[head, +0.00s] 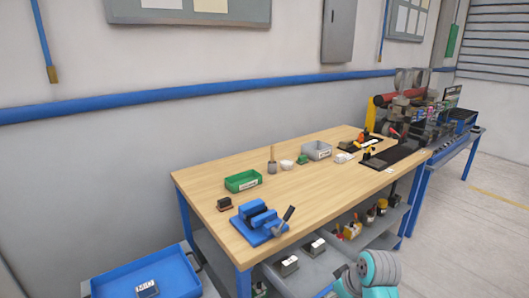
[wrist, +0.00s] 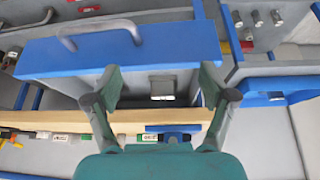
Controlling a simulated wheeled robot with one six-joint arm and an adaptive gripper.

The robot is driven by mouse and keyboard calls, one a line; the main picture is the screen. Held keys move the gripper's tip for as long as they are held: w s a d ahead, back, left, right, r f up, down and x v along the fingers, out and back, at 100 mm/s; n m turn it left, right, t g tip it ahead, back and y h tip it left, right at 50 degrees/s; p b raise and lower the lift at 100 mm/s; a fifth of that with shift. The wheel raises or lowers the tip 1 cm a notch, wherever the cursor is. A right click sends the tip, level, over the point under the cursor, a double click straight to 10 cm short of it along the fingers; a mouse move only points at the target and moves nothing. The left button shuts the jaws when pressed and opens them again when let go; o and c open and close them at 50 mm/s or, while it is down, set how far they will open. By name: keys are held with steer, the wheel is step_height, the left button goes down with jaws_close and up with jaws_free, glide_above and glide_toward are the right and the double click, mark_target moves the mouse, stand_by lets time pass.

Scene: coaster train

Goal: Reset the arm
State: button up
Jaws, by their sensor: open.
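My gripper (wrist: 160,84) shows in the wrist view with its two dark green fingers spread wide apart. Nothing is held between the fingers. Behind them are a blue-fronted panel with a curved grey handle (wrist: 100,27) and a wooden strip, apparently the table edge (wrist: 140,116). A teal and grey part of my arm (head: 380,268) shows at the bottom of the head view, in front of the workbench. The fingers cannot be made out in the head view.
A wooden workbench (head: 325,185) holds a blue vise (head: 258,222), a green bin (head: 242,181), a grey bin (head: 317,150) and small items. A blue tray (head: 115,281) stands at lower left. A cluttered second table (head: 455,150) adjoins at right. Floor (head: 480,240) is clear at right.

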steer(key=s+a+f+m+t+h, duration=0.1)
steer(key=s+f+m+t, duration=0.15)
steer(key=s+f, duration=0.75)
steer(key=s+f+m+t+h, duration=0.1)
steer(key=s+f+m+t, duration=0.15)
steer(key=s+f, duration=0.8)
steer(key=s+r+t, duration=0.2)
steer(key=s+r, duration=0.8)
steer(key=s, duration=0.4)
steer(key=s+r+m+t, duration=0.1)
steer(key=s+r+t, duration=0.2)
steer(key=s+r, duration=0.8)
steer(key=s, duration=0.3)
steer(key=shift+s+d+r+h, duration=0.15)
steer(key=shift+s+r+h, duration=0.15)
steer(key=shift+s, duration=0.1)
